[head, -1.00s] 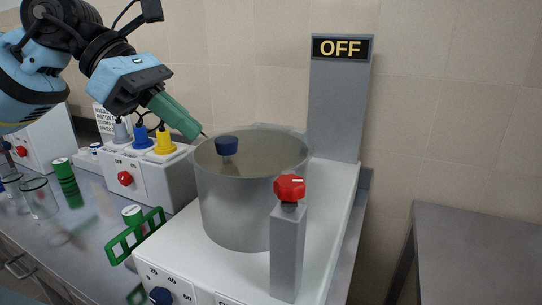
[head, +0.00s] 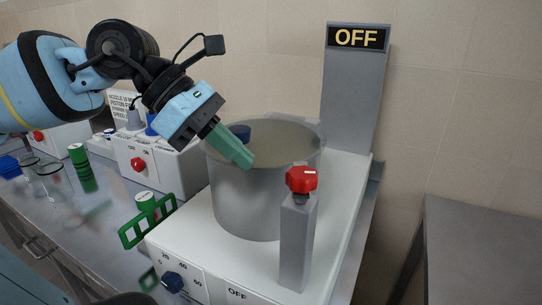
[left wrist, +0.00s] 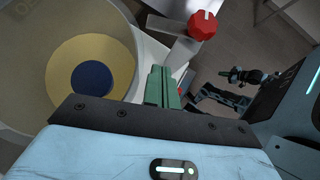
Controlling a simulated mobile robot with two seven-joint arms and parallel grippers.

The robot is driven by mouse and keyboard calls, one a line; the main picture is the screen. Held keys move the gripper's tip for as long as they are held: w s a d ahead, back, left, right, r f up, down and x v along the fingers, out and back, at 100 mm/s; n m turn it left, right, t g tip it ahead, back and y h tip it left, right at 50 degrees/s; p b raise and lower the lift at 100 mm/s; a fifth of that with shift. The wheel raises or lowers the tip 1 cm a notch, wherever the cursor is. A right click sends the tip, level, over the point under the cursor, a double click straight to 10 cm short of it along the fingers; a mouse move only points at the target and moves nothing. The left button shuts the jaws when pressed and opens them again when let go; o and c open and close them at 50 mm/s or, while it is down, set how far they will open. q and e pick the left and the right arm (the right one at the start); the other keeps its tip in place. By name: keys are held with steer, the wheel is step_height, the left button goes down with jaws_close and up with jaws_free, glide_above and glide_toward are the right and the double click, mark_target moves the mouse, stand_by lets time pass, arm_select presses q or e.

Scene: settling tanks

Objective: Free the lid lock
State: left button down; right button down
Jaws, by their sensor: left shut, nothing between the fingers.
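A red knob (head: 301,179) with a pale mark on top sits on a grey post (head: 297,245) at the front right of a grey drum (head: 245,205). It looks like the lid lock; the red knob also shows at the top of the left wrist view (left wrist: 202,26). A blue knob (head: 240,132) shows at the drum's top, partly behind my gripper; whether a clear lid covers the drum is hard to tell. My left gripper (head: 246,160) has its green fingers shut and empty, in front of the drum's rim, left of the red knob and apart from it.
A tall panel (head: 355,95) reading OFF stands behind the white machine base (head: 335,240). A blue dial (head: 172,282) is on its front. A green rack (head: 148,222), glass beakers and a box with a red knob (head: 138,164) stand left. A grey table (head: 480,240) is right.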

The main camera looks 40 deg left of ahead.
mark_target(301, 171)
arm_select(q)
steer(key=shift+w+d+f, duration=0.25)
steer(key=shift+w+d, duration=0.5)
steer(key=shift+d, duration=0.3)
steer(key=shift+w+d+f, duration=0.25)
steer(key=shift+w+d, duration=0.45)
steer(key=shift+d, duration=0.35)
arm_select(e)
steer(key=shift+d+r, duration=0.1)
steer(key=shift+r, duration=0.05)
